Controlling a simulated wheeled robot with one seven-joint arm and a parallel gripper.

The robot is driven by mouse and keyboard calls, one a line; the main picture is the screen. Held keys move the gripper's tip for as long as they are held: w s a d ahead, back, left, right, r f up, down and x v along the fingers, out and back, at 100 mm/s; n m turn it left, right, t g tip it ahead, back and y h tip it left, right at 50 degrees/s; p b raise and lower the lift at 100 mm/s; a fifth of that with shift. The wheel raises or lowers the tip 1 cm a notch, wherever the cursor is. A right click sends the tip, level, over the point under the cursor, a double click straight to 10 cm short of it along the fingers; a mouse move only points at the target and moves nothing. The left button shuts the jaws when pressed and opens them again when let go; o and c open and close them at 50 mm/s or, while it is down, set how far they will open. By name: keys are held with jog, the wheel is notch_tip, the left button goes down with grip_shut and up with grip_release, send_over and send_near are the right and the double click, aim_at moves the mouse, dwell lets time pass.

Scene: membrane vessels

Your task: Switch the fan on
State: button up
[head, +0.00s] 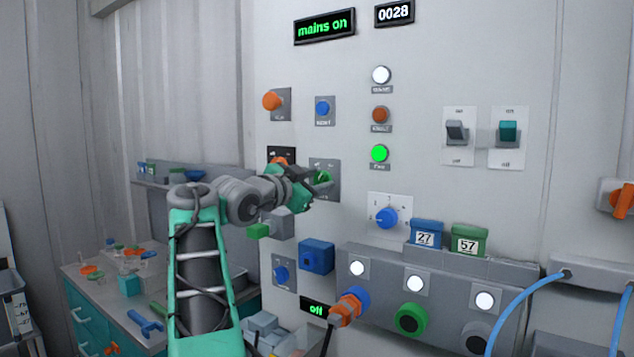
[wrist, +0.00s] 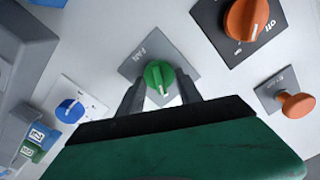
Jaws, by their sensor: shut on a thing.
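A green rotary knob (wrist: 159,74) with a white pointer line sits on a small grey plate (wrist: 135,65) on the wall panel. The small label on the plate looks like "FAN" but is hard to read. My gripper (wrist: 160,88) has a finger on each side of this knob and is shut on it. A round green lamp (head: 379,153) to the upper right is lit.
An orange knob (wrist: 247,18) on a dark plate and an orange push button (wrist: 296,104) are close by. A blue dial (head: 386,218) is lower right. Two rocker switches (head: 457,133) (head: 508,132) are further right. A blue box (head: 316,257) juts out below.

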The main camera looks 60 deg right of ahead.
jog(key=o, duration=1.3)
jog(key=shift+a, duration=0.1)
jog(key=a, duration=0.5)
jog(key=w+a+b, duration=0.1)
jog(key=a, duration=0.1)
jog(key=shift+w+a, duration=0.1)
jog(key=shift+a, duration=0.2)
